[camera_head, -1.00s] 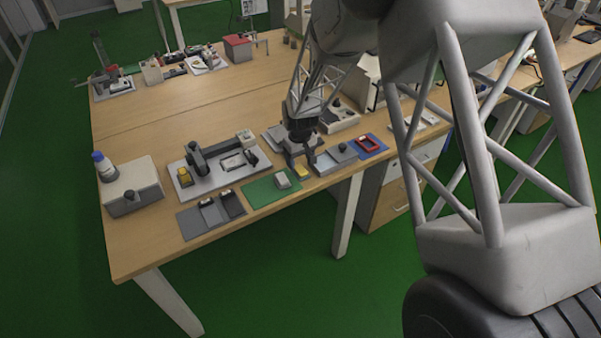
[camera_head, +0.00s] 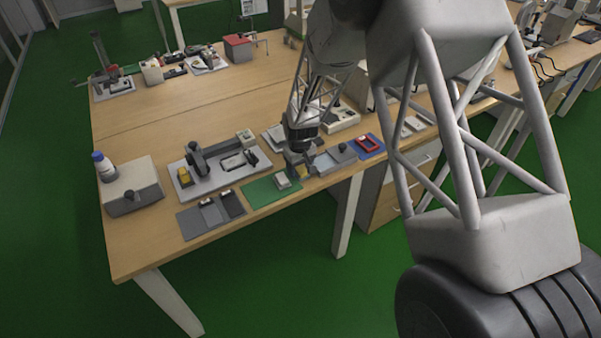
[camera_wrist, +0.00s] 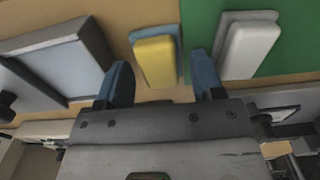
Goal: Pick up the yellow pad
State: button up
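The yellow pad (camera_wrist: 157,61) lies between the two fingers of my gripper (camera_wrist: 161,82) in the wrist view, with a blue-grey layer showing around its edge. My gripper is open, and a gap shows on each side of the pad. In the head view my gripper (camera_head: 301,166) is low over the table's front edge, and the yellow pad (camera_head: 303,173) shows partly behind it. I cannot tell the exact height of the fingertips relative to the pad.
A white pad (camera_wrist: 249,48) lies on a green mat (camera_wrist: 295,45) just right of my right finger in the wrist view. A grey tray (camera_wrist: 62,65) stands close on the left. A blue mat with a red frame (camera_head: 369,144) lies further right on the table.

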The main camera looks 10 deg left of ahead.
aim_at(300, 169)
jog(key=c, duration=0.9)
jog(key=shift+c, duration=0.2)
jog(key=shift+r, duration=0.15)
jog(key=shift+r, duration=0.8)
jog(key=shift+s+d+r, duration=0.1)
jog(key=shift+r, duration=0.85)
jog(key=s+d, duration=0.3)
jog(key=s, duration=0.4)
jog(key=s+d+r, duration=0.1)
jog(key=s+d, duration=0.3)
jog(key=s, duration=0.3)
jog(key=shift+d+r, duration=0.1)
